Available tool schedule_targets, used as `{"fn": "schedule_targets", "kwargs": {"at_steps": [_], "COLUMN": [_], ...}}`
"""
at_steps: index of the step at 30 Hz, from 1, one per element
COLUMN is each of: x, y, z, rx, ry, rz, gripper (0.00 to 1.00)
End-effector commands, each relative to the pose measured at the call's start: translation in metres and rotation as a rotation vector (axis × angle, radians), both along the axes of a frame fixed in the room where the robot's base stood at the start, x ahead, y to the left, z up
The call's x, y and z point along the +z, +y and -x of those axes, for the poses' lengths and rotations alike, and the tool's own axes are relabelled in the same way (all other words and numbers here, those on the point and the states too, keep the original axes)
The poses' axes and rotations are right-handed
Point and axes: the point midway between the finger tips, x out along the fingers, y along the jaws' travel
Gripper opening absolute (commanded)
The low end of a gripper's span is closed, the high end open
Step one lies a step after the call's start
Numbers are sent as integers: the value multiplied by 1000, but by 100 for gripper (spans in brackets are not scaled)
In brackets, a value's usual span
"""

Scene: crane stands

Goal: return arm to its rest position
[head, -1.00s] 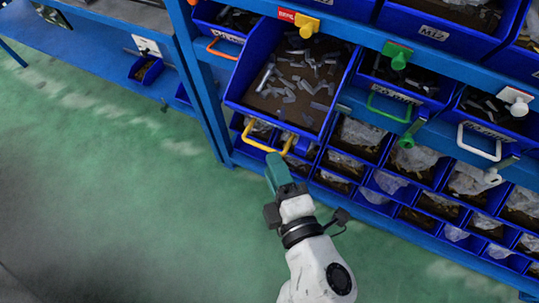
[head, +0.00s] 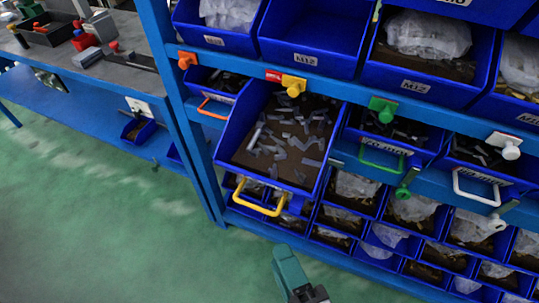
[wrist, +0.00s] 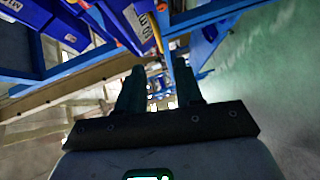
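My gripper (head: 286,262) shows at the bottom of the head view, its teal fingers seen from the side. It is below and apart from the yellow handle (head: 259,209) of the pulled-out blue drawer (head: 229,154). In the wrist view, the two teal fingers (wrist: 159,80) stand apart with a clear gap and nothing between them. Most of my arm is outside the head view.
The pulled-out drawer holds grey pieces and juts from the blue rack (head: 184,110). Drawers with green (head: 380,169) and white (head: 477,190) handles are to its right. A workbench (head: 75,70) stands at left. Green floor (head: 110,230) is clear at lower left.

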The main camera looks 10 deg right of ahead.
Motion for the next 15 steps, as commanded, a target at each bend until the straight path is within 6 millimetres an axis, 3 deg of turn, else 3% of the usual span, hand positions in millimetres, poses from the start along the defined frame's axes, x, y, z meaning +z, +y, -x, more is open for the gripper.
{"fn": "schedule_targets", "kwargs": {"at_steps": [5, 8, 11, 15], "x": [0, -5, -19, -58], "y": [-2, -19, -59, -137], "z": [-1, -7, -18, -23], "rx": [-6, -67, -212, -517], "ry": [3, 33, 111, 302], "rz": [-3, -37, -123, -329], "gripper": [36, 36, 36, 36]}}
